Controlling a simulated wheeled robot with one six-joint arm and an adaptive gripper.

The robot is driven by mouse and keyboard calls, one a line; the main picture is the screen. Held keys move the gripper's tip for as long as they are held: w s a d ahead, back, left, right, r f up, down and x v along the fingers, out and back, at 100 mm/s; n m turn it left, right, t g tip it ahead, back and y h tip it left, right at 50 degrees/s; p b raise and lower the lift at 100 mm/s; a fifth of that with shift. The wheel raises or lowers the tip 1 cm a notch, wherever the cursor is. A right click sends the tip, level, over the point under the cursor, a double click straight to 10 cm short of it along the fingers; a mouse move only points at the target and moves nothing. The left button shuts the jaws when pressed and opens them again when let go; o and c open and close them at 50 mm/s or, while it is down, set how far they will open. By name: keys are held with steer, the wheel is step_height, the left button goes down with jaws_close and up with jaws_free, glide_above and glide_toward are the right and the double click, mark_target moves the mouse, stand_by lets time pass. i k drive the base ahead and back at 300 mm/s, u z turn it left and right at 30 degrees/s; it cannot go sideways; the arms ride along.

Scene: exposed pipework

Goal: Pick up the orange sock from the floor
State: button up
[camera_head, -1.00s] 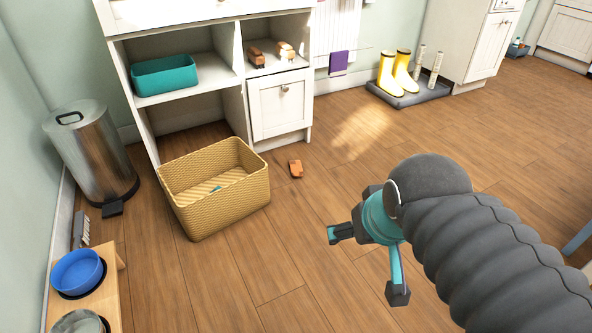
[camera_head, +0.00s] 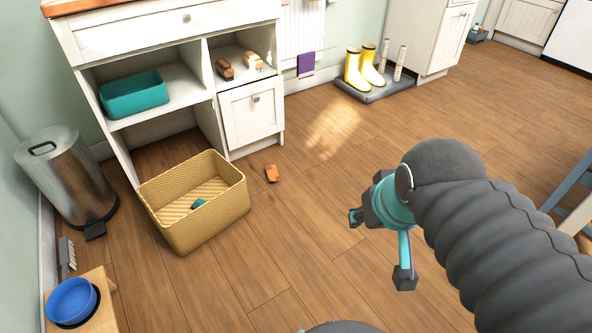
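A small orange item (camera_head: 272,173), which looks like the folded sock, lies on the wooden floor to the right of the woven basket (camera_head: 222,212) and in front of the white cabinet. My gripper (camera_head: 380,248) is in the air to the right of and nearer than the orange item, well apart from it. Its two fingers are spread wide with nothing between them. The orange item is fully visible.
The basket holds a small teal item (camera_head: 198,204). The cabinet (camera_head: 252,112) stands behind. A metal bin (camera_head: 68,178) and a wooden stand with a blue bowl (camera_head: 72,300) are at left. Yellow boots (camera_head: 354,72) stand on a grey tray. The middle floor is clear.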

mark_target(273, 175)
steer(key=z, duration=1.05)
steer(key=i, duration=3)
steer(key=u, duration=4.25)
